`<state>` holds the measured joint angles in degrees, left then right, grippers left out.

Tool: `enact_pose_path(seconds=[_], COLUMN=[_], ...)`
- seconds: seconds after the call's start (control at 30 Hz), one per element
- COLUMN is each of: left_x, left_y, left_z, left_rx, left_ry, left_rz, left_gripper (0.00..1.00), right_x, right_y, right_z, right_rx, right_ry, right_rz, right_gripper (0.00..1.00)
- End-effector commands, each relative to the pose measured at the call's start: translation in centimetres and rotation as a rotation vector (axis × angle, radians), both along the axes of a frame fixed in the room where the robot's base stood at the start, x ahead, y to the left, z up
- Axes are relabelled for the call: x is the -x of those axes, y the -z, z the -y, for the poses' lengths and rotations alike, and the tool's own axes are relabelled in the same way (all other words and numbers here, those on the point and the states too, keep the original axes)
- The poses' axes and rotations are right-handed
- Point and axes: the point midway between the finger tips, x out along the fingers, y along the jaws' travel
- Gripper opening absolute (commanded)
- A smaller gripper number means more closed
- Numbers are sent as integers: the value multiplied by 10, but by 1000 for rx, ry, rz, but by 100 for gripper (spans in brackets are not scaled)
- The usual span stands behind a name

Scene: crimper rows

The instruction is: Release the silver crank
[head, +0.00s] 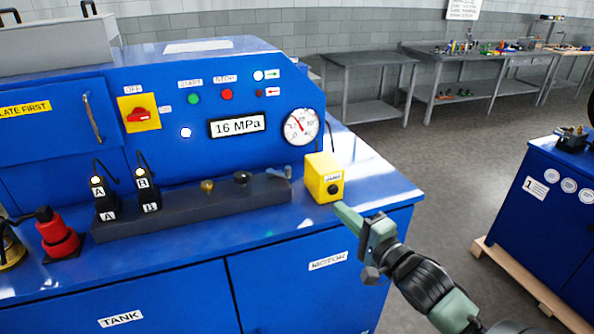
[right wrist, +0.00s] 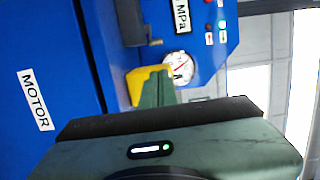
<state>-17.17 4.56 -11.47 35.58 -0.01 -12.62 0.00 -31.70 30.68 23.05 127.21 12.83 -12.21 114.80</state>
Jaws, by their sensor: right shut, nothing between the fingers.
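I cannot make out a silver crank in either view. My right gripper (head: 345,212) is shut and empty, its fingertips at the lower right of a yellow box (head: 321,173) with a black button on its front. In the right wrist view the shut fingers (right wrist: 157,88) overlap the yellow box (right wrist: 135,78) and hide part of it; I cannot tell whether they touch it. My left gripper is not in view.
The blue machine (head: 285,260) carries a pressure gauge (head: 301,126), a display reading 16 MPa (head: 238,125) and a red rotary switch (head: 138,115). A dark block (head: 190,208) with fittings runs along its deck. Grey floor lies to the right, before a second blue cabinet (head: 545,215).

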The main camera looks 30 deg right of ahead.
Motion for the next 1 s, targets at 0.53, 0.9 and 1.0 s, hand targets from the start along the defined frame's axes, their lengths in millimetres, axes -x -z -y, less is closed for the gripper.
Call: enact_pose_path(seconds=[0.53,0.9,1.0], left_x=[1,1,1], left_y=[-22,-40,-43], left_z=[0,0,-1], left_rx=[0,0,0], left_ry=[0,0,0], left_rz=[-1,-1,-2], left_gripper=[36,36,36], right_x=[-90,-167,-181], right_y=[-5,-3,-2], right_z=[5,9,10], right_rx=[2,1,1], right_ry=[1,1,2], right_rz=[2,1,-1], right_gripper=[0,0,0])
